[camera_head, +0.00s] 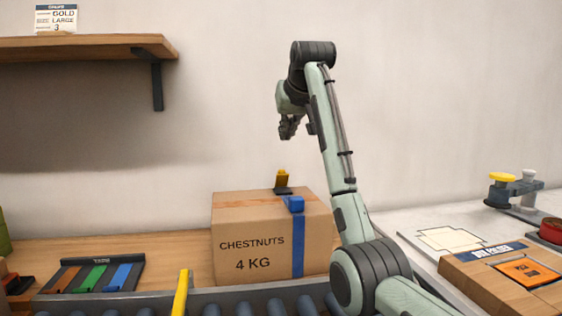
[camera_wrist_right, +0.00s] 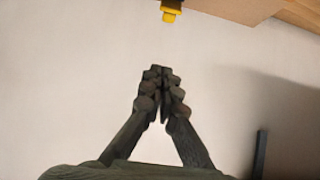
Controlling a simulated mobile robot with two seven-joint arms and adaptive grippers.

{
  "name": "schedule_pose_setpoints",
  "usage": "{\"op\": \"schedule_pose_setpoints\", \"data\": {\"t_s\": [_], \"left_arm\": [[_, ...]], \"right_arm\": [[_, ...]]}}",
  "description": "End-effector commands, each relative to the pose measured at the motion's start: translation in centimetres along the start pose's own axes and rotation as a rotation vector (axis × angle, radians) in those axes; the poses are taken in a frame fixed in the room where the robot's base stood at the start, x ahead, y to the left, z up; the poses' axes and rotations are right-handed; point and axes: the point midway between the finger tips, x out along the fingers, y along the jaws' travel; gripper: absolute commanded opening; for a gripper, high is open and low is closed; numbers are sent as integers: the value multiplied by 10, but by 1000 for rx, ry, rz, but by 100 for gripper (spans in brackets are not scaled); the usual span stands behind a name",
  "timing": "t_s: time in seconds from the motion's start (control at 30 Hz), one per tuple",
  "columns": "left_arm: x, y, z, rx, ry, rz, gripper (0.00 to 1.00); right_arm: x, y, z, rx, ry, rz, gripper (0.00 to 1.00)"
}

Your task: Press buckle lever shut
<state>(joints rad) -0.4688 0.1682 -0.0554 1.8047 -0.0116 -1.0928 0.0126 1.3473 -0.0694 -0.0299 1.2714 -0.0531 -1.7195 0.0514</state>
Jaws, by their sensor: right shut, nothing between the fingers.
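Behind that block, a yellow piece (camera_head: 282,178), apparently the buckle lever, stands upright on a black base on the box top. It also shows at the top of the right wrist view (camera_wrist_right: 171,14). My right gripper (camera_head: 287,134) is shut and empty, well above the box, apart from the yellow piece. Its closed fingertips also show in the right wrist view (camera_wrist_right: 160,70). My left gripper is not in view.
A roller conveyor (camera_head: 250,309) runs along the front, with a yellow post (camera_head: 181,292). A rack (camera_head: 67,275) of coloured strips lies left. A wooden shelf (camera_head: 75,47) is upper left. Another box (camera_head: 470,278) with an orange label stands right. Wall space around the gripper is clear.

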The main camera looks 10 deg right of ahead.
Motion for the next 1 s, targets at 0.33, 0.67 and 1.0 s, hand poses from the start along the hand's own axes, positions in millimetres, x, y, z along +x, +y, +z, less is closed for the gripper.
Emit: {"op": "schedule_pose_setpoints", "data": {"t_s": [0.33, 0.67, 1.0], "left_arm": [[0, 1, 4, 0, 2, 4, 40], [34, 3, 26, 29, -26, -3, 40], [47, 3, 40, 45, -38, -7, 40]], "right_arm": [[23, 0, 1, 0, -6, 0, 0], [79, 0, 0, 0, -4, 1, 0], [96, 0, 18, 0, 0, 0, 0]]}}
